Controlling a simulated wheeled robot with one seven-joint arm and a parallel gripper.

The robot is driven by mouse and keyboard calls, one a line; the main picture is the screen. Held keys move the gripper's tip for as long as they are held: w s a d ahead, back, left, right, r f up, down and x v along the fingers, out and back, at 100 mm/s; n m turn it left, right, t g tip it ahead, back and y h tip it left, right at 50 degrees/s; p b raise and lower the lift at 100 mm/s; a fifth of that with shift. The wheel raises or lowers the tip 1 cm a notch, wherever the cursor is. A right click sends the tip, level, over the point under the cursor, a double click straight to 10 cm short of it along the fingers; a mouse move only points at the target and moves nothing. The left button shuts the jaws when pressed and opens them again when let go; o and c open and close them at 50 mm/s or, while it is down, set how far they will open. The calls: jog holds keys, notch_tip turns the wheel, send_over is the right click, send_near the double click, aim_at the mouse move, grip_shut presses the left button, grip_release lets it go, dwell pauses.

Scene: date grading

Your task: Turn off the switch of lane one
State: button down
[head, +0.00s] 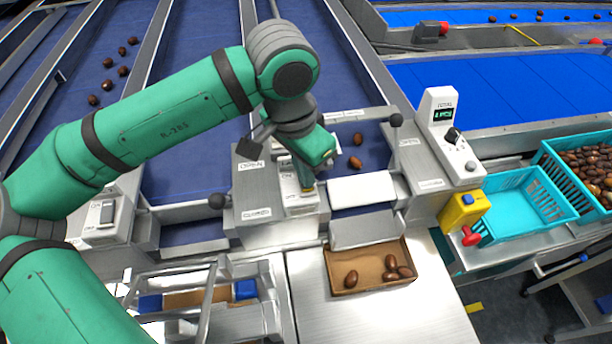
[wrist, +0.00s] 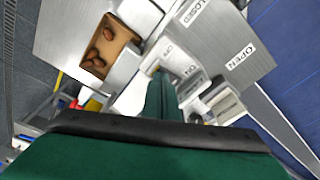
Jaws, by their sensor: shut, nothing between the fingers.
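My green gripper (head: 307,186) points down at a switch box (head: 283,212) between two lanes. Its tip is at or just above the switch there and hides most of it; I cannot tell whether they touch. My gripper is shut and empty. The wrist view shows its dark green tip (wrist: 160,88) beside the ON and OFF labels (wrist: 180,60). The rocker's position is hidden. Another white switch (head: 106,212) is on the housing at the left, with a dark upper end. I cannot read which switch belongs to lane one.
OPEN and CLOSED plates and black-knobbed levers (head: 216,201) flank the lane gate. Dates lie on the blue belts (head: 190,100). A brown tray (head: 336,270) below the chute holds several dates. At the right are a scale display (head: 440,112), a red button (head: 470,236) and a teal crate (head: 505,205).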

jog(key=shift+f, duration=0.25)
jog(key=shift+r, duration=0.1)
notch_tip(320, 180, up, 7)
dwell(1.0)
dwell(0.5)
